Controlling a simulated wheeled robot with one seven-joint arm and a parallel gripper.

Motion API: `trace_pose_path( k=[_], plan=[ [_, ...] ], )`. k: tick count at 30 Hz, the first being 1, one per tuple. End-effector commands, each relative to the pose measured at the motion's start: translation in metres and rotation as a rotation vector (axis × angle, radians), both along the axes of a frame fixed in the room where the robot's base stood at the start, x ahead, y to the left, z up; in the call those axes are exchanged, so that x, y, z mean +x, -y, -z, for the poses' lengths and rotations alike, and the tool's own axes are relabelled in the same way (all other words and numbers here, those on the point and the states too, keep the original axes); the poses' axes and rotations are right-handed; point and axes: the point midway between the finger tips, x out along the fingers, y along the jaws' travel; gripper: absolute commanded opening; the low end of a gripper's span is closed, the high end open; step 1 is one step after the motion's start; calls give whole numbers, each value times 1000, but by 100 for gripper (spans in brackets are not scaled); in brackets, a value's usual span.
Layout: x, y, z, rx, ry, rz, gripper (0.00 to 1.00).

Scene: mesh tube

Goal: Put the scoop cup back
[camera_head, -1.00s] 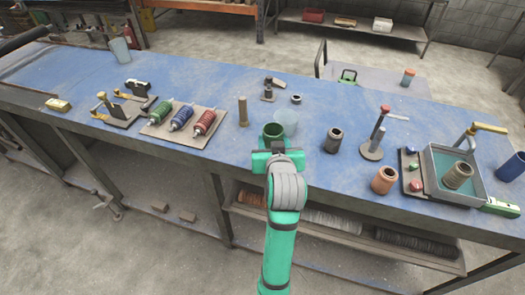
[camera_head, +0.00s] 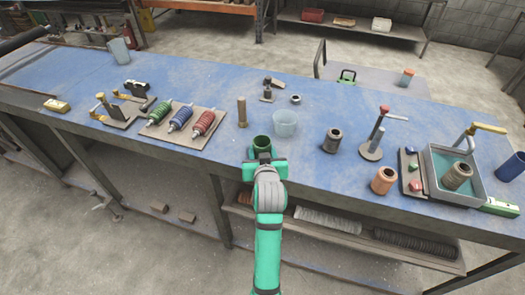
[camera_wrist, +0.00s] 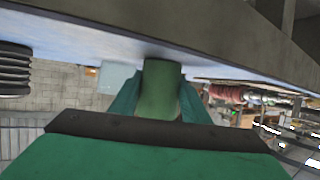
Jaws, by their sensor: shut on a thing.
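The scoop cup is a small dark green cup (camera_head: 262,142), open at the top, near the front edge of the blue table (camera_head: 330,100). My gripper (camera_head: 264,156) is shut on it. In the wrist view the cup (camera_wrist: 160,92) sits between the two green fingers (camera_wrist: 158,98). The fingers hide part of its sides. I cannot tell what is inside it. A clear, pale cup (camera_head: 285,123) stands just behind and to the right of the green cup, apart from it.
A brown post (camera_head: 242,112) stands left of the clear cup. A tray of coloured coils (camera_head: 182,124) lies further left. A dark ribbed cylinder (camera_head: 333,141), a stand (camera_head: 372,150), an orange pot (camera_head: 383,181) and a grey bin (camera_head: 434,160) stand right. Bare table lies between.

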Motion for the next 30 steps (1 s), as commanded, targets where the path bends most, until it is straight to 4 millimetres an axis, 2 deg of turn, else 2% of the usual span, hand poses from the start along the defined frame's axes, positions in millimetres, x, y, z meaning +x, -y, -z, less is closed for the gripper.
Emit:
trace_pose_path(
  k=[5, 6, 8, 9, 20, 26, 30],
  plan=[
    [0, 0, 3, 0, 0, 0, 16],
    [0, 0, 3, 0, 0, 0, 45],
    [0, 0, 3, 0, 0, 0, 59],
    [0, 0, 3, 0, 0, 0, 61],
    [-1, 0, -1, 0, 1, 0, 61],
    [-28, 2, -11, 0, 0, 0, 61],
    [-55, 5, -23, 0, 2, 2, 61]
  ],
)
